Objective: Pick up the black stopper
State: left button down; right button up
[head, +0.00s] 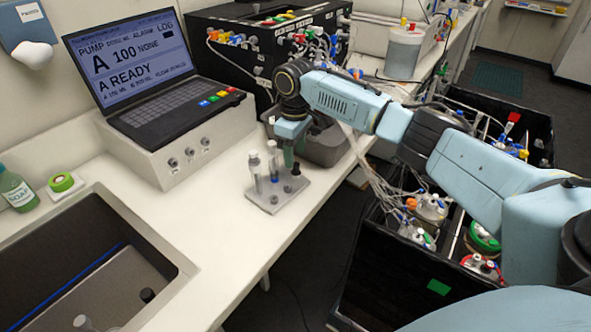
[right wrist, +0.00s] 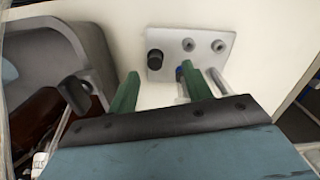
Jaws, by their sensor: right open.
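The black stopper (right wrist: 155,60) sits on a pale grey plate (right wrist: 165,42) in the right wrist view. In the head view a small dark stopper (head: 296,169) shows on the grey stand (head: 264,203), just below my right gripper (head: 289,156). My right gripper, with green fingers (right wrist: 160,72), is open and empty. In the wrist view the stopper lies beyond the fingertips, between their lines and apart from both. The right finger overlaps a blue-topped item on the stand; whether they touch is unclear. My left gripper is not in view.
Clear tubes (head: 254,175) stand upright on the stand. A grey tub (head: 325,149) is right behind it. A pump controller (head: 180,135) stands to the left, a sink (head: 60,245) at front left. The bench between stand and sink is clear.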

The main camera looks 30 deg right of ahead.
aim_at(296, 164)
jog(key=shift+d+f, duration=0.1)
jog(key=shift+f, duration=0.6)
jog(key=f, duration=0.3)
jog(key=shift+w+d+f, duration=0.2)
jog(key=shift+w+f, duration=0.05)
jog(key=shift+f, duration=0.3)
jog(key=shift+c, duration=0.4)
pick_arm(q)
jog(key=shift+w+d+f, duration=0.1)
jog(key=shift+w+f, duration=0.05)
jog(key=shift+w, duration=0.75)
pick_arm(e)
grip_shut()
